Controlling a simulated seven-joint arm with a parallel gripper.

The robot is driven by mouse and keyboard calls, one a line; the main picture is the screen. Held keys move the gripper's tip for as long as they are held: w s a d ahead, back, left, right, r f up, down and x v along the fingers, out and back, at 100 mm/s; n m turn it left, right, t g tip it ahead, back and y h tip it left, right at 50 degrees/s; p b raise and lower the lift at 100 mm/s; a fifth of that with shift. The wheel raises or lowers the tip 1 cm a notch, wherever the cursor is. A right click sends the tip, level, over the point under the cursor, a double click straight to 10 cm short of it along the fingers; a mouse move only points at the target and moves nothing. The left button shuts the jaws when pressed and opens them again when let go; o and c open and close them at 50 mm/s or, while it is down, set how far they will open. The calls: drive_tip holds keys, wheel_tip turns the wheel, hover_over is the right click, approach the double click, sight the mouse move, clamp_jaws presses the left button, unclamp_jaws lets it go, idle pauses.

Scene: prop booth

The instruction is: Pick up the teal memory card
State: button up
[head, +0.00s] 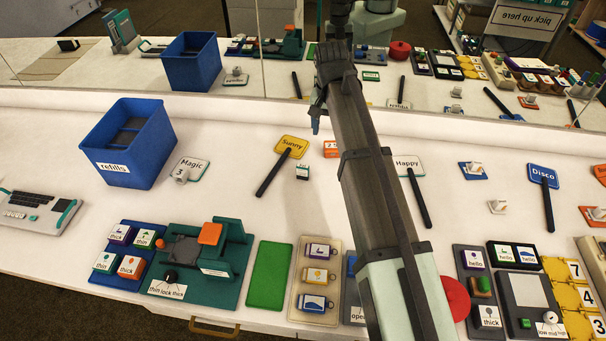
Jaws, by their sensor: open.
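A small white-and-dark-green card (302,172) lies on the white table just right of the yellow Sunny sign. It may be the teal memory card, but it is too small to be sure. Another small teal-edged piece marked thin (104,262) sits among coloured pieces on a blue base at the front left. My gripper (316,124) is open and above the table, beyond the small card in the picture. It is seen from the side, and no held thing shows. My arm crosses the middle and hides part of the table.
A blue refills bin (154,152) stands at the back left. Sunny (291,146), Magic (194,168), Happy (408,165) and Disco (542,175) signs lie about. A beige tray (333,266) and a teal machine (233,260) line the front. A mirror stands behind the table.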

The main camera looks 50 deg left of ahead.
hover_over(303, 166)
drive_tip(key=shift+g, duration=0.3)
drive_tip(key=shift+a+f, duration=0.1)
drive_tip(key=shift+f, duration=6.5)
drive_tip(key=shift+c, duration=0.2)
drive_tip(key=c, duration=1.1)
